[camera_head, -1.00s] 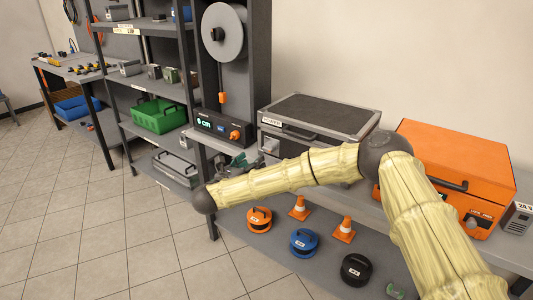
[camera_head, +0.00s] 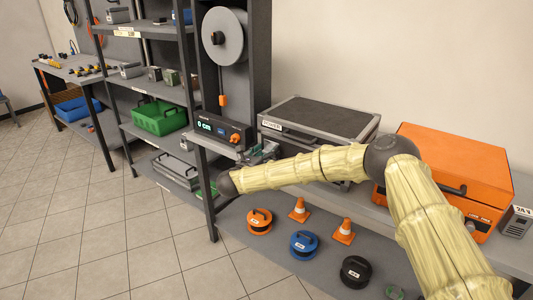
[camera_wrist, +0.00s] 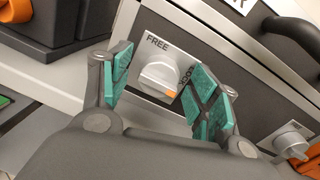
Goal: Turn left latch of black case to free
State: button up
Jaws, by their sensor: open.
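The black case (camera_head: 325,118) has grey metal edges and sits on the bench; its front also shows in the wrist view (camera_wrist: 222,48). Its left latch (camera_wrist: 158,76) is a pale grey knob on a light plate, with an orange mark at its lower right end. "FREE" is printed above the knob; a second word on its right is partly hidden by a finger. My gripper (camera_wrist: 163,88) is open, its teal pads on either side of the knob, with gaps visible. In the head view my gripper (camera_head: 260,153) is at the case's front left corner; the latch is hidden there.
A second knob (camera_wrist: 285,138) and a black handle (camera_wrist: 295,36) are on the case front. A black device with an orange knob (camera_head: 222,128) stands left of the case. An orange case (camera_head: 455,165) stands to the right. Cable reels and cones lie on the lower shelf.

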jog(key=c, duration=1)
jog(key=shift+n, duration=0.3)
jog(key=n, duration=0.3)
jog(key=shift+a+r+n+b, duration=0.1)
jog(key=shift+n+b, duration=0.25)
jog(key=shift+n, duration=0.05)
jog(key=n, duration=0.4)
jog(key=shift+w+g, duration=0.1)
jog(key=shift+g, duration=0.2)
jog(key=n+p, duration=0.1)
jog(key=n, duration=0.3)
jog(key=shift+a+n, duration=0.15)
jog(key=shift+n, duration=0.15)
jog(key=n, duration=0.3)
jog(key=shift+n+g+h+p, duration=0.3)
jog(key=shift+n+p, duration=0.1)
